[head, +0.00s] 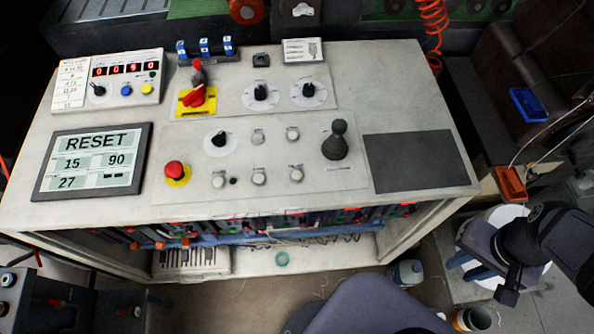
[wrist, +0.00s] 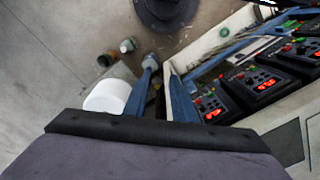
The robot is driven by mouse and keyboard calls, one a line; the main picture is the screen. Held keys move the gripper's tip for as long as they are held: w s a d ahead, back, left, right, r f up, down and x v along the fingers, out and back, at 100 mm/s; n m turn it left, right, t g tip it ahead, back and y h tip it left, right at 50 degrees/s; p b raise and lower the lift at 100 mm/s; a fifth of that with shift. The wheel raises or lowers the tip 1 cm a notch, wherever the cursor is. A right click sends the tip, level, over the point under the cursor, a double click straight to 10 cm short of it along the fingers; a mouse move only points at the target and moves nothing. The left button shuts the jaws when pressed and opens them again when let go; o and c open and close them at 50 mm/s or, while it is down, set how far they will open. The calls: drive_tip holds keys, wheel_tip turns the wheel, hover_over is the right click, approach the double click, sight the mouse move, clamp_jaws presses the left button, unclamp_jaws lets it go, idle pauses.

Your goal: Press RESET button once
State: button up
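The sloping control panel (head: 380,100) fills the middle of the head view. A grey screen (head: 94,160) on its left reads "RESET", with 15, 90 and 27 below. Above it, a white counter box (head: 125,72) with red digits has a blue button (head: 126,90) and a yellow button (head: 147,89). Several pale round buttons (head: 258,179) sit mid-panel; their labels are too small to read. I cannot tell which button is RESET. My gripper (head: 461,268) is off the panel, at lower right, its blue fingers apart and empty; they also show in the wrist view (wrist: 161,64).
A red emergency button (head: 175,169), a red rotary switch (head: 194,97) on yellow, black knobs (head: 260,92) and a tall black joystick (head: 337,141) stand up from the panel. A dark seat (head: 365,305) is in front. A white cylinder (wrist: 108,97) is beside my fingers.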

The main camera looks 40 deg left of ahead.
clamp_jaws()
idle(1.4)
